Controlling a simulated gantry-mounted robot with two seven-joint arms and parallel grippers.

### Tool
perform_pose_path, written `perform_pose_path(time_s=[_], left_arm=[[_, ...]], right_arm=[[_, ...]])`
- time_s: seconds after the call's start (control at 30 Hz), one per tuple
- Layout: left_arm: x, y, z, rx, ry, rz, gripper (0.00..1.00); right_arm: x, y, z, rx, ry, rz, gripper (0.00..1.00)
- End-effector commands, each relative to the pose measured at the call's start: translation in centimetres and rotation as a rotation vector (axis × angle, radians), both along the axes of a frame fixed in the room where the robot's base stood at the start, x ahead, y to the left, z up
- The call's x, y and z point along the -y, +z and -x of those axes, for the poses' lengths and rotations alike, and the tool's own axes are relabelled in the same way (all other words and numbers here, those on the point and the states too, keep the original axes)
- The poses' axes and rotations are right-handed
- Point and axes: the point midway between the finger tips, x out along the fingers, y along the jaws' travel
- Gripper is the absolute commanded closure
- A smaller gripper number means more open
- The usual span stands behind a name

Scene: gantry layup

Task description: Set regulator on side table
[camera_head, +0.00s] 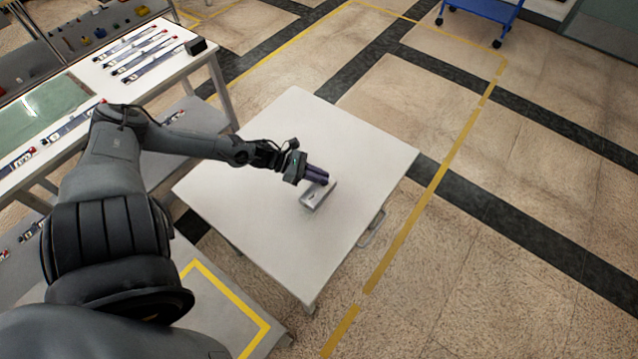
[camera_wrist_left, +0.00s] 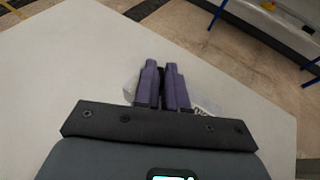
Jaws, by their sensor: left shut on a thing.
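The regulator (camera_head: 317,196) is a small silver-grey box-like part at the middle right of the white side table (camera_head: 290,120). My left gripper (camera_head: 322,180) is over the side table with its purple fingers shut on the regulator. In the left wrist view the purple fingers (camera_wrist_left: 162,88) are close together, and they hide most of the regulator (camera_wrist_left: 131,88). Only its pale edges show on either side of them. I cannot tell whether the regulator touches the tabletop. My right gripper is not in view.
A workbench (camera_head: 205,55) with several strips and small parts stands at the left, with a black box (camera_head: 196,46) on its corner. The rest of the side table's top is clear. A blue cart (camera_head: 483,10) stands far off at the top right. Yellow tape marks the floor.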

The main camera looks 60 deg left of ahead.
Motion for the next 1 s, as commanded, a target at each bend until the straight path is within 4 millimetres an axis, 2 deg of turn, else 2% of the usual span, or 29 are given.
perform_pose_path(time_s=[0.17,0.47,0.9,0.93,1.0], left_arm=[[-0.3,-0.5,-0.1,0.003,0.001,0.002,1.00],[-0.2,-3.9,-0.1,0.003,0.001,0.002,1.00],[-0.2,-4.5,-0.1,0.002,0.000,0.000,1.00],[-0.2,-4.4,0.0,0.001,0.000,0.001,0.86],[-0.2,-4.4,0.0,0.001,0.000,0.001,0.75]], right_arm=[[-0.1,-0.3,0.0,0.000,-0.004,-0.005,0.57],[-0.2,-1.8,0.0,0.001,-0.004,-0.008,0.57],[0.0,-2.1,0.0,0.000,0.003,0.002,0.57],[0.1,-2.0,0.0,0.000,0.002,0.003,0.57],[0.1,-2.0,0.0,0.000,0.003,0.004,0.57]])
